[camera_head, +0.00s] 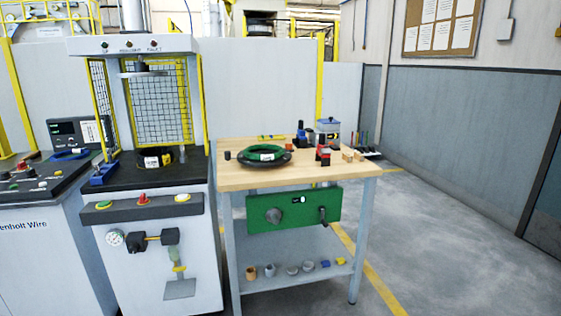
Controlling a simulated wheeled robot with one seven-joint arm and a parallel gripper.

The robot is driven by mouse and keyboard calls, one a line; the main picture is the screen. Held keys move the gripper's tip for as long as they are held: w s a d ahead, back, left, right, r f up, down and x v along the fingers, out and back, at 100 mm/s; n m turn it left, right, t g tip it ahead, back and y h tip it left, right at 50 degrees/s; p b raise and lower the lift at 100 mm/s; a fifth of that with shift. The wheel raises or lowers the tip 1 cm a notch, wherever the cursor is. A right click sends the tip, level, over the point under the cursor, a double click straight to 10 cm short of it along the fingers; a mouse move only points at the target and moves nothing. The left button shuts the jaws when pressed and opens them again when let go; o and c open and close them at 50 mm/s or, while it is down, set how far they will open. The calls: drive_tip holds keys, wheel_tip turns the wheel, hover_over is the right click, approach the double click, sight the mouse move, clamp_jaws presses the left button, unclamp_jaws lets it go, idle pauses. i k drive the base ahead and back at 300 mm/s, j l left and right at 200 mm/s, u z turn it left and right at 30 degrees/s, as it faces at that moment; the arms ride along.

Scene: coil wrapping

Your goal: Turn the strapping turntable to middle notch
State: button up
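The strapping turntable (286,161) appears as a dark round disc on the wooden-topped workbench (237,171). A green coil (245,156) with a white label lies flat on it. Any notch marks on the turntable are too small to make out. My gripper is not in view.
Left of the bench stands a press (160,235) with a yellow-framed mesh guard and a dark coil inside. Small tools and red and black items (323,153) stand at the bench's right. A lower shelf (288,282) holds several small parts. Open floor (430,240) lies to the right.

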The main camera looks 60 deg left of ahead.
sight(286, 157)
drive_tip(key=k+j+u, duration=0.1)
drive_tip(key=j+u, duration=0.15)
drive_tip(key=j, duration=0.4)
drive_tip(key=j+u, duration=0.2)
drive_tip(key=j, duration=0.45)
